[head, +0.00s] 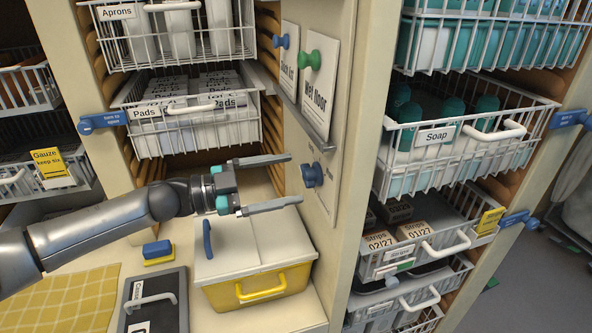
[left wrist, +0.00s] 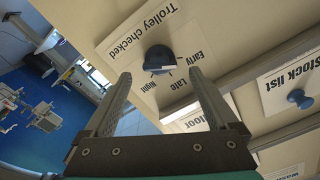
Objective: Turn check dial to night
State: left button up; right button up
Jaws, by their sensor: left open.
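The check dial is a dark blue knob (head: 312,174) on a panel on the side face of the cabinet post. In the left wrist view the dial (left wrist: 159,59) sits on a pale plate (left wrist: 128,62) marked "Trolley checked", with Early, Late and Night printed beside it. A pale mark shows on the knob, but I cannot tell for sure which word it points to. My left gripper (head: 296,178) is open and empty, its two fingers pointing at the dial, one above and one below in the head view. It appears apart from the knob. My right gripper is out of view.
A "Wet floor" sign (head: 320,85) with a green knob hangs above the dial. Below my arm stand a yellow bin (head: 258,290) with a white lid and a dark case (head: 155,300). The wire Soap basket (head: 455,150) is right of the post; the Pads basket (head: 195,122) is left.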

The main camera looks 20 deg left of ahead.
aim_at(311, 175)
pick_arm(q)
jog(key=shift+x, duration=1.4)
jog(key=c, duration=1.4)
jog(key=shift+o, duration=0.2)
